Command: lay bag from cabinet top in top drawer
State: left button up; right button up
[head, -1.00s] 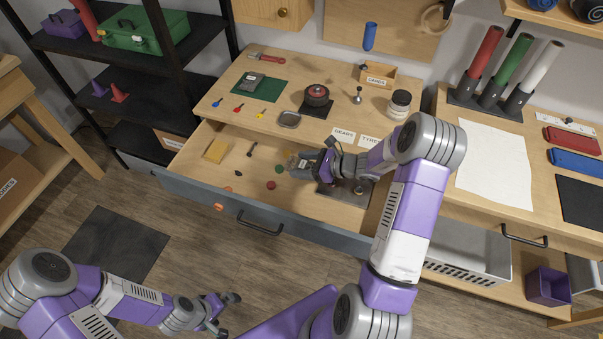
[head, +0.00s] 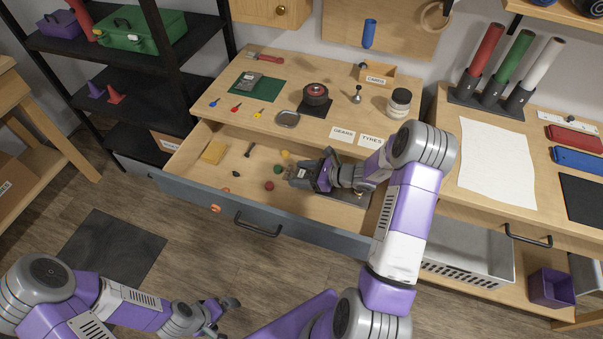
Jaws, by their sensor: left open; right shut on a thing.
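The top drawer (head: 322,231) of the cabinet is pulled open, with a blue-grey front and a wooden inside. My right gripper (head: 299,173) is inside the drawer's outline, over its middle-right part, pointing left. It is shut on a small greyish thing, apparently the bag, mostly hidden by the fingers. I cannot tell whether it touches the drawer floor. No bag shows on the cabinet top (head: 240,112). My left gripper (head: 227,312) is open and empty, low over the floor in front of the drawer.
The drawer holds a yellow block (head: 214,152) at left and several small coloured pieces, including a green one (head: 278,169) and a red one (head: 268,185), beside my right gripper.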

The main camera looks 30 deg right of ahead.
jog(key=o, duration=1.1)
jog(key=shift+c, duration=0.2)
jog(key=shift+r+p, duration=0.45)
jog(key=shift+r, duration=0.05)
jog(key=p+v, duration=0.2)
jog(key=v, duration=1)
jog(key=shift+s+r+p, duration=0.1)
jog(key=shift+p, duration=0.25)
jog(key=shift+a, duration=0.1)
